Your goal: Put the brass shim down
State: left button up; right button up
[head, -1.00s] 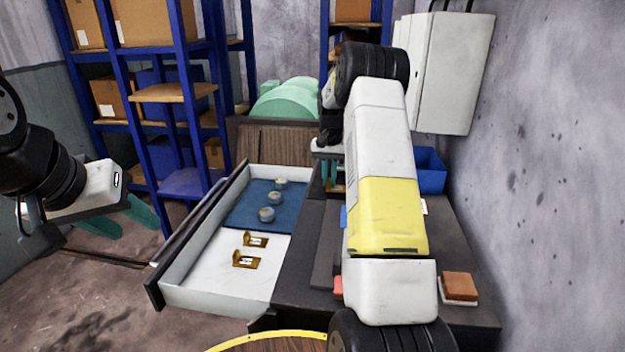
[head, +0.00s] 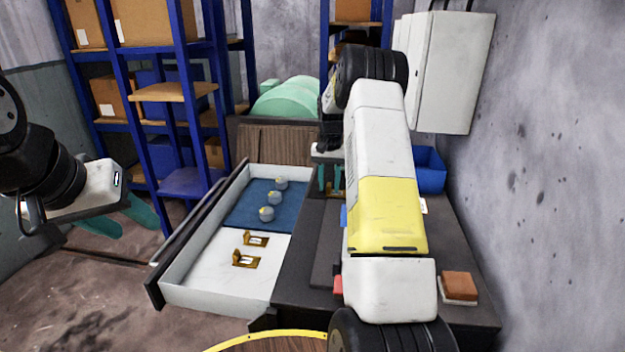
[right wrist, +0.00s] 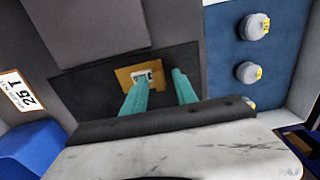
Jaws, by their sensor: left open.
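The brass shim (right wrist: 126,80), with a small white label, lies on a dark rectangular patch (right wrist: 85,95) of the worktop in the right wrist view. My right gripper (right wrist: 160,77) has its teal fingers apart; one fingertip overlaps the shim in the picture, the other is clear of it. I cannot tell whether that finger touches it. In the head view my right gripper (head: 332,183) is partly hidden behind my arm. My left gripper (head: 122,220) is open and empty, left of the drawer. Two similar brass pieces (head: 246,260) (head: 257,241) lie in the open drawer (head: 205,285).
Several grey knobs, such as this knob (head: 267,213), stand on the drawer's blue mat (head: 240,212). A blue bin (head: 430,172) stands at the worktop's back right. An orange-brown block (head: 459,286) lies at the right edge.

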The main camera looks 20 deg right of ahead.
aim_at(329, 184)
notch_tip(329, 184, up, 12)
dwell(0.4)
